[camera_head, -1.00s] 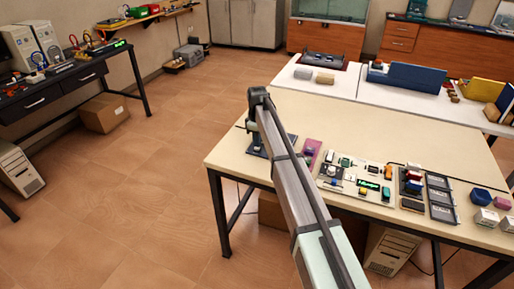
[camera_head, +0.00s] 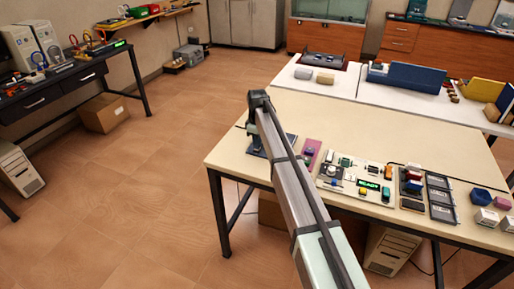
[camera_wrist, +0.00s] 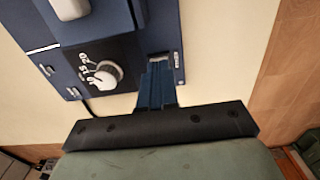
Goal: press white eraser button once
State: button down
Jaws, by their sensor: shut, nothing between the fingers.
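In the wrist view a blue panel (camera_wrist: 60,62) lies below my gripper (camera_wrist: 158,66). A white rounded piece (camera_wrist: 70,8) sits on a blue block at the top left, cut off by the frame. It may be the white eraser button, but I cannot tell for sure. A white knob (camera_wrist: 108,74) on a black labelled dial is nearer, left of my fingers. My fingers are shut and empty, over the panel's right part; whether they touch it is unclear.
A pink pad (camera_head: 311,150) and a pale board (camera_head: 345,165) with several buttons and a green display (camera_head: 368,184) lie to the right on the table (camera_head: 395,128). Dark trays (camera_head: 440,197) and small blocks (camera_head: 482,196) stand further right. The table's rear part is clear.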

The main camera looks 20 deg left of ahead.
jog(key=shift+r, duration=0.1)
dwell(0.3)
jog(key=shift+r, duration=3.35)
jog(key=shift+s, duration=0.1)
